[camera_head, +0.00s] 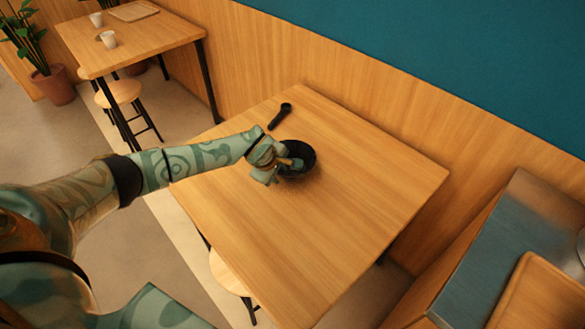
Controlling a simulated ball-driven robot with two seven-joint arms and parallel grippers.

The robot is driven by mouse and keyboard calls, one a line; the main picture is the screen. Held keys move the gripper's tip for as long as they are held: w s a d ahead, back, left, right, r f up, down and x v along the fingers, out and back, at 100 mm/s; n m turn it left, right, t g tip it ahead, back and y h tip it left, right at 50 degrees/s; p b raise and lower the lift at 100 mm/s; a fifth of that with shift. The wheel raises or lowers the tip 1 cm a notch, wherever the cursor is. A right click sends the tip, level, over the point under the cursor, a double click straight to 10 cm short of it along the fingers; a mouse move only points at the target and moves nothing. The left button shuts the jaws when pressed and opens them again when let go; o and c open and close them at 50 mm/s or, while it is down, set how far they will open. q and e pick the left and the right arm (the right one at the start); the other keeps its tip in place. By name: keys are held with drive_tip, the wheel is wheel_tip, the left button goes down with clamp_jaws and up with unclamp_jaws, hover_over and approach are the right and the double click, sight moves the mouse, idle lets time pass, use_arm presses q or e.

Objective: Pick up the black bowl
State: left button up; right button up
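The black bowl (308,158) stands on the wooden table (330,225), near its left side. My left gripper (284,170) is at the bowl's left rim and hides part of it. One finger appears to reach over the rim and the other lies outside. I cannot tell whether the fingers touch the bowl or have closed on its wall. My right gripper is not in view.
A black spoon-like utensil (280,116) lies on the table behind the bowl. The table's right and front parts are clear. A wooden wall (400,105) runs behind it. A metal-topped counter (515,225) stands at right, and a stool (228,272) is partly under the table.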

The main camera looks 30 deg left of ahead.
use_arm(q)
drive_tip(key=shift+w+f, duration=0.15)
drive_tip(key=shift+f, duration=0.25)
drive_tip(key=shift+r, duration=0.15)
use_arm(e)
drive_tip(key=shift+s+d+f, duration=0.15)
use_arm(q)
clamp_jaws()
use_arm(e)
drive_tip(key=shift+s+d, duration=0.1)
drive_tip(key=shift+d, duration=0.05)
